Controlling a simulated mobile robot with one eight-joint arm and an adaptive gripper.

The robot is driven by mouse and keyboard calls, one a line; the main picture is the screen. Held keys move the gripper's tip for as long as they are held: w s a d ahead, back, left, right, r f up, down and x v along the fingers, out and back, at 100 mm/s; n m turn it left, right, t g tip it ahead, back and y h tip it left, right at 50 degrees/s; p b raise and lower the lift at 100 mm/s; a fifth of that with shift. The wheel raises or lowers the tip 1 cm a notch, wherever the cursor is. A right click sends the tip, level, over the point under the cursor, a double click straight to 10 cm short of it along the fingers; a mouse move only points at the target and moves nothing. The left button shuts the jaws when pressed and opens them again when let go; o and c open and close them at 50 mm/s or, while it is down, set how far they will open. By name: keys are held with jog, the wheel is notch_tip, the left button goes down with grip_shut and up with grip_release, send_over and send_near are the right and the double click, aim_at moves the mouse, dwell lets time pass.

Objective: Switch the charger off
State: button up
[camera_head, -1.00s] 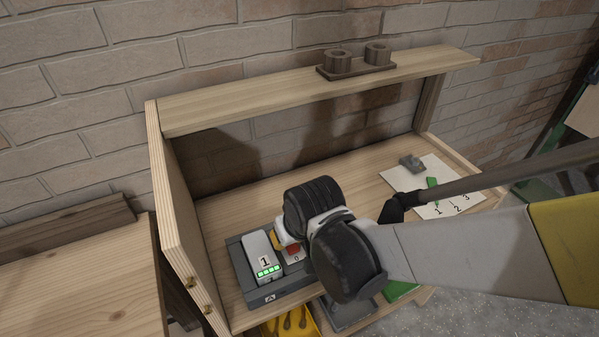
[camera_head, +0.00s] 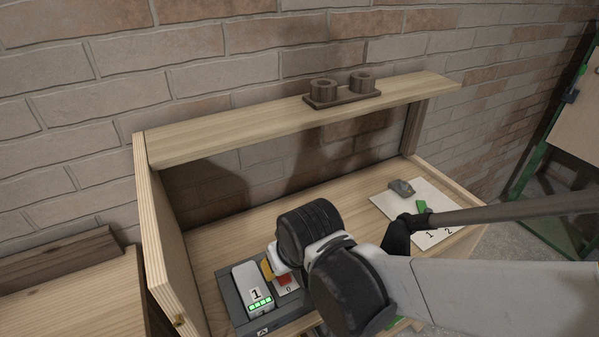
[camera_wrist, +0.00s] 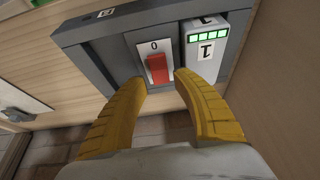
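The charger (camera_head: 232,296) is a dark grey box on the wooden bench, also seen in the wrist view (camera_wrist: 108,50). A white battery marked 1 (camera_head: 249,283) sits in it with green lights lit; it shows in the wrist view too (camera_wrist: 205,48). Beside the battery is a red rocker switch (camera_wrist: 158,68) on a white plate marked 0. My gripper (camera_wrist: 160,82) has two yellow fingers, apart, on either side of the switch's lower end. Nothing is held between them. In the head view my wrist partly covers the gripper. Whether the fingers touch the plate is unclear.
A shelf (camera_head: 230,125) with a dark two-cup holder (camera_head: 340,90) spans above the bench. A wooden side panel (camera_head: 160,220) stands left of the charger. A numbered white sheet (camera_head: 437,234) with a grey object and a green piece lies to the right.

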jog(key=v, duration=0.8)
jog(key=shift+s+r, duration=0.2)
jog(key=shift+r, duration=0.05)
jog(key=d+m+t+h, duration=0.1)
jog(key=d+m, duration=0.2)
jog(key=d, duration=0.8)
jog(key=s+d+r+m+t+h, duration=0.1)
jog(key=d+m, duration=0.2)
jog(key=d, duration=0.9)
jog(key=shift+s+r+t+h, duration=0.25)
jog(key=shift+s+t+h, duration=0.05)
jog(key=shift+s+t, duration=0.1)
jog(key=shift+d, duration=0.1)
